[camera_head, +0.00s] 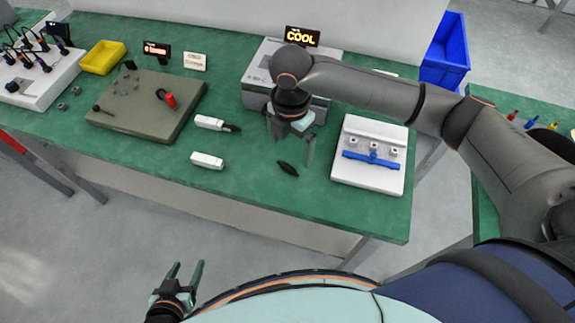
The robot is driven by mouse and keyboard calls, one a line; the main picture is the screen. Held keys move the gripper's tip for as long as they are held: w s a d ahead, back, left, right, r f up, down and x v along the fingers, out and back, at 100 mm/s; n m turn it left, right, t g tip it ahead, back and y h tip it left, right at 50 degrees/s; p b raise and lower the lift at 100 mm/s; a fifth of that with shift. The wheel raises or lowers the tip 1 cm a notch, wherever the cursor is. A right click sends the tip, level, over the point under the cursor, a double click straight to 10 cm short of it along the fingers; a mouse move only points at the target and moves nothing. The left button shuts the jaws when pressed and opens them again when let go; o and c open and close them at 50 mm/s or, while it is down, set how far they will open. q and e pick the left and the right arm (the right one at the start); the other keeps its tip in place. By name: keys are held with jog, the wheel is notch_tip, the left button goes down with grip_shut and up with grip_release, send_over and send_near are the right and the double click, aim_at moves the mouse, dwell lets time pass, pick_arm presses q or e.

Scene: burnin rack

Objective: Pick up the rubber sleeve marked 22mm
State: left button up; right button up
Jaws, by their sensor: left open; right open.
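No 22mm mark is legible on anything in view, so I cannot tell for certain which thing is the rubber sleeve. A small black oval piece (288,168) lies on the green table near its front edge. A white block with a black end (212,123) and a plain white block (207,161) lie to its left. My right gripper (291,150) is open and empty, pointing down just above and behind the black oval piece. My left gripper (185,269) is open and empty, low in front of the table, away from everything on it.
A white fixture with a blue handle (367,183) stands right of the black piece. A grey box (256,100) with a "COOL" display (302,36) stands behind my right gripper. A grey-green panel (125,122), yellow tray (103,57) and blue bin (446,52) stand further out.

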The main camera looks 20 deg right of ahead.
aim_at(290, 162)
notch_tip(290, 162, down, 7)
jog(key=shift+r, duration=0.2)
jog(key=shift+c, duration=0.2)
